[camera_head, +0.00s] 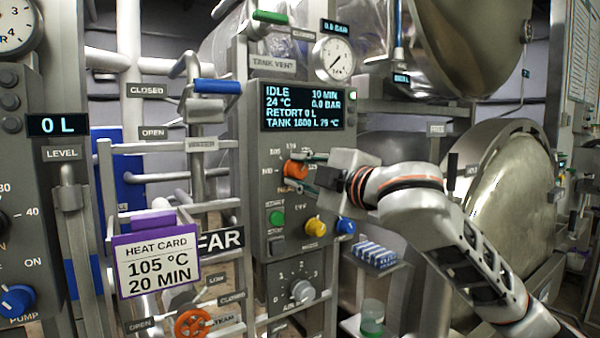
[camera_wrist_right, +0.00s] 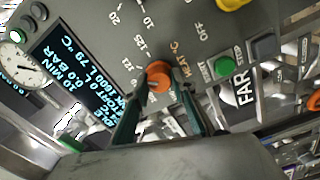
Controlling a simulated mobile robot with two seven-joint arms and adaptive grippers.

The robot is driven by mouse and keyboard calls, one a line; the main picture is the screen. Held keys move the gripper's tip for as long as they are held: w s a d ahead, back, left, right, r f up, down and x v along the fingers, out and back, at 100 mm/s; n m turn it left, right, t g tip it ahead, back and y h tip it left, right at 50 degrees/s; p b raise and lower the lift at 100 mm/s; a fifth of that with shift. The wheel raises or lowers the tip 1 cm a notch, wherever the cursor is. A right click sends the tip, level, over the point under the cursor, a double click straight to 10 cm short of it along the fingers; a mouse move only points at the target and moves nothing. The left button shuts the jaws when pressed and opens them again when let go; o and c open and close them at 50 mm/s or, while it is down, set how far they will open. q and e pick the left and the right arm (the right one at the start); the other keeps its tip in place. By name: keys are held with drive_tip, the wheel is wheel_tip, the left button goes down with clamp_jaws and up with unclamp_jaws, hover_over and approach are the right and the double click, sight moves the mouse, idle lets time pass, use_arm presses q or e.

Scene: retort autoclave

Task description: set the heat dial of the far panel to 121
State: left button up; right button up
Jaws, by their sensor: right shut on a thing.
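The far panel (camera_head: 262,190) stands in the middle of the head view, with a FAR sign (camera_head: 221,241) beside it. Its heat dial (camera_head: 294,169) is an orange knob below the display, with numbers around it. My right gripper (camera_head: 303,172) comes in from the right and is shut on this dial. In the right wrist view the dial (camera_wrist_right: 160,74) sits between the two fingertips (camera_wrist_right: 158,88). The fingers and arm hide part of the scale, and I cannot read the dial's setting. My left gripper is not in view.
The display (camera_head: 308,108) reads IDLE, 24 °C, 10 MIN. A heat card (camera_head: 156,262) reads 105 °C, 20 MIN. Below the dial are a green button (camera_head: 277,218), a yellow knob (camera_head: 315,227), a blue knob (camera_head: 345,227) and an air knob (camera_head: 301,291).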

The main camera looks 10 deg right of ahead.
drive_tip(key=shift+m, duration=1.1)
drive_tip(key=o, duration=1.1)
drive_tip(key=v, duration=1.2)
drive_tip(key=shift+r, duration=0.1)
